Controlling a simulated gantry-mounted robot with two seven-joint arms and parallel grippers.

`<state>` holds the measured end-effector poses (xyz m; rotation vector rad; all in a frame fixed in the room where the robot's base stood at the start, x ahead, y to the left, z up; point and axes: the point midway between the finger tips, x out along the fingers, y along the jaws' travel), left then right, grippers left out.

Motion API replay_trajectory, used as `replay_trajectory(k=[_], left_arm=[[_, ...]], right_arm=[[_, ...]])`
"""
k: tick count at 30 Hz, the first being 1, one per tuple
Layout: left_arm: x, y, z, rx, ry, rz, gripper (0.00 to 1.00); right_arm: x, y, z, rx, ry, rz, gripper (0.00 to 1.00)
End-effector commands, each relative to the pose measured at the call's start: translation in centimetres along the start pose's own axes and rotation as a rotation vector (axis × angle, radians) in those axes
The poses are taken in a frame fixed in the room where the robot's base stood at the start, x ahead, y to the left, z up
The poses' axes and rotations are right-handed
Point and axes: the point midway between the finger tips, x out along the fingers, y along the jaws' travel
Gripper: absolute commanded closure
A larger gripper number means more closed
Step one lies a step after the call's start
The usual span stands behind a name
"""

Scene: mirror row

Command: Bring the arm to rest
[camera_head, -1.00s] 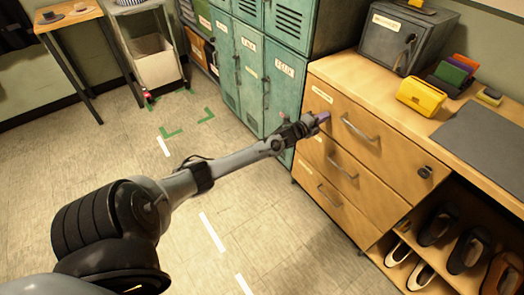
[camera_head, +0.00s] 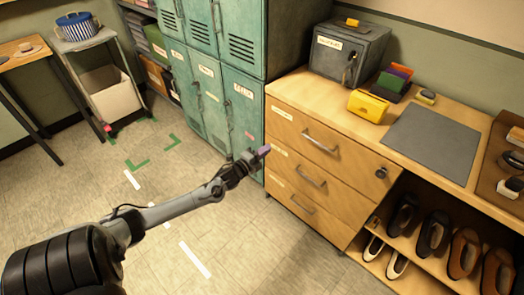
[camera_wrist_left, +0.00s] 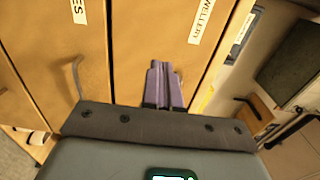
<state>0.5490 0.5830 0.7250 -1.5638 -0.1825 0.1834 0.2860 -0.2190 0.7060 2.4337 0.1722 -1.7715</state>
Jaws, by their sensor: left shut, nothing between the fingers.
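My left gripper (camera_head: 262,151) reaches in from the lower left in the head view. Its purple fingertips are together with nothing between them, in front of the left edge of the wooden drawer cabinet (camera_head: 335,215). In the left wrist view the closed purple fingers (camera_wrist_left: 164,86) point at the drawer fronts, between two white labels, one reading partly "WELLERY". I cannot tell whether they touch the wood. All three drawers look shut. My right gripper is in neither view.
Green lockers (camera_head: 215,85) stand left of the cabinet. On the cabinet top are a grey metal box (camera_head: 345,55), a yellow case (camera_head: 368,105) and a grey mat (camera_head: 432,142). Shoes (camera_head: 435,233) sit on shelves at the lower right.

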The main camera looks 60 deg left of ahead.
Motion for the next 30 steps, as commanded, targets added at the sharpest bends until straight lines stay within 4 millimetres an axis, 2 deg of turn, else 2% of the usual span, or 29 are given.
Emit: replay_trajectory(k=[8,11,14,17,22,24,27,30], left_arm=[[-1.6,0.4,0.1,0.001,-0.001,0.007,1.00],[-2.7,2.0,-0.2,-0.010,-0.004,0.032,1.00],[-4.8,5.0,-1.5,-0.045,-0.004,0.075,1.00],[-7.6,7.1,-6.1,-0.129,0.031,0.106,1.00],[-13.6,9.3,-16.7,-0.394,0.028,0.290,1.00],[-16.4,9.1,-21.0,-0.542,-0.007,0.412,1.00],[-19.8,7.8,-25.5,-0.721,-0.072,0.581,1.00],[-23.1,5.8,-28.6,-0.862,-0.151,0.737,1.00]], right_arm=[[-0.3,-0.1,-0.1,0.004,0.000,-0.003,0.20],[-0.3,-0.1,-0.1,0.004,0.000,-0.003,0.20],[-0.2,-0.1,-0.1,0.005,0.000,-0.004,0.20],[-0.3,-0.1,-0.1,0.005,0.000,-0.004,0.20],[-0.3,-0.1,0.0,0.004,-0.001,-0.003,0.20],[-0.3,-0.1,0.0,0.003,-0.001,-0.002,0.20],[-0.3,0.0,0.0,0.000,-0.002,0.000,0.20],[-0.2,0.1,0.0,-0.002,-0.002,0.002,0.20]])
